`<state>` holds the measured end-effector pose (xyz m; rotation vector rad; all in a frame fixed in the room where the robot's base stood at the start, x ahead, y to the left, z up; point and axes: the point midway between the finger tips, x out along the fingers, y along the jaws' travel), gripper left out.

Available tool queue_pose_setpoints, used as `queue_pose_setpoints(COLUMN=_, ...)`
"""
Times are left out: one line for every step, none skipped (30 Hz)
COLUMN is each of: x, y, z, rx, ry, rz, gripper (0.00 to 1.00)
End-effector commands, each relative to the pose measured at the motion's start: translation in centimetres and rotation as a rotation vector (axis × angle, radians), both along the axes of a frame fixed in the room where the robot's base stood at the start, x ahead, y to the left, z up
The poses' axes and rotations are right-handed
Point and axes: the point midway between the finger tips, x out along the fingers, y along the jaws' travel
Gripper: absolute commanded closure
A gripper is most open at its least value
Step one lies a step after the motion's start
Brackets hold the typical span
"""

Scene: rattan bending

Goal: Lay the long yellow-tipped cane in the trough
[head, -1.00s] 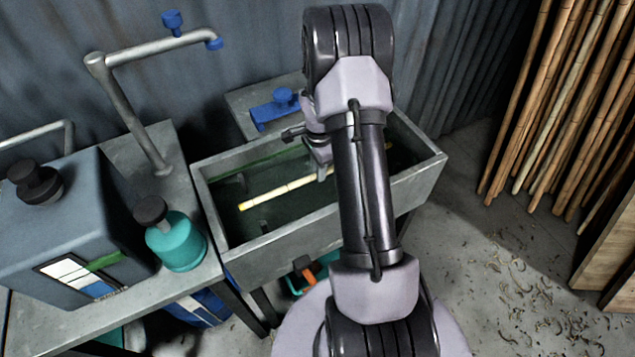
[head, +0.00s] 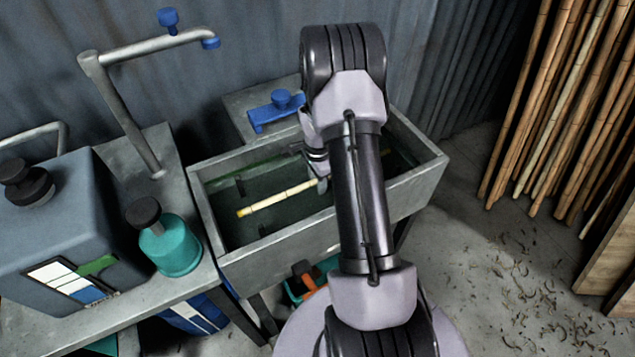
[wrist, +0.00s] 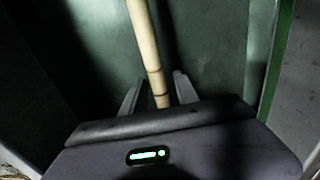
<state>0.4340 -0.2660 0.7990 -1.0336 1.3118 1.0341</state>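The pale cane with a yellow tip (head: 280,198) is inside the grey trough (head: 280,240), below its rim. Its yellow end points left; its right part is hidden behind my arm. Whether it rests on the bottom or just above it, I cannot tell. My gripper (head: 320,184) is down in the trough at the middle of the cane, partly hidden by my arm. In the wrist view, the cane (wrist: 148,45) runs between the two fingers of my gripper (wrist: 156,88), with a gap visible on both sides, so the fingers look open around it.
A teal bottle (head: 170,245) and a blue-grey tank (head: 60,235) stand on the bench left of the trough. A bent pipe (head: 125,115) rises behind them. A blue clamp-like fitting (head: 277,110) is behind the trough. Bundled canes (head: 565,110) lean at right.

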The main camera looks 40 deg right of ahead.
Motion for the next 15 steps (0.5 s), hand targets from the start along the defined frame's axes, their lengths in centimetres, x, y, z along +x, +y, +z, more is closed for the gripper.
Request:
queue_pose_setpoints(x=0.0, y=0.0, z=0.0, rx=0.0, ry=0.0, rz=0.0, gripper=0.6)
queue_pose_setpoints(x=0.0, y=0.0, z=0.0, rx=0.0, ry=0.0, rz=0.0, gripper=0.6)
queue_pose_setpoints(x=0.0, y=0.0, z=0.0, rx=0.0, ry=0.0, rz=0.0, gripper=0.6)
queue_pose_setpoints(x=0.0, y=0.0, z=0.0, rx=0.0, ry=0.0, rz=0.0, gripper=0.6)
queue_pose_setpoints(x=0.0, y=0.0, z=0.0, rx=0.0, ry=0.0, rz=0.0, gripper=0.6)
queue_pose_setpoints(x=0.0, y=0.0, z=0.0, rx=0.0, ry=0.0, rz=0.0, gripper=0.6)
queue_pose_setpoints(x=0.0, y=0.0, z=0.0, rx=0.0, ry=0.0, rz=0.0, gripper=0.6)
queue_pose_setpoints(x=0.0, y=0.0, z=0.0, rx=0.0, ry=0.0, rz=0.0, gripper=0.6)
queue_pose_setpoints(x=0.0, y=0.0, z=0.2, rx=0.0, ry=0.0, rz=0.0, gripper=0.6)
queue_pose_setpoints(x=0.0, y=0.0, z=0.5, rx=0.0, ry=0.0, rz=0.0, gripper=0.6)
queue_pose_setpoints(x=0.0, y=0.0, z=1.0, rx=0.0, ry=0.0, rz=0.0, gripper=0.6)
queue_pose_setpoints(x=0.0, y=0.0, z=1.9, rx=0.0, ry=0.0, rz=0.0, gripper=0.6)
queue_pose_setpoints(x=0.1, y=0.0, z=2.5, rx=-0.001, ry=-0.002, rz=0.0, gripper=0.6)
queue_pose_setpoints(x=0.1, y=-0.1, z=3.4, rx=-0.002, ry=-0.004, rz=0.0, gripper=0.6)
queue_pose_setpoints(x=0.1, y=-0.1, z=4.6, rx=-0.002, ry=-0.004, rz=0.0, gripper=0.6)
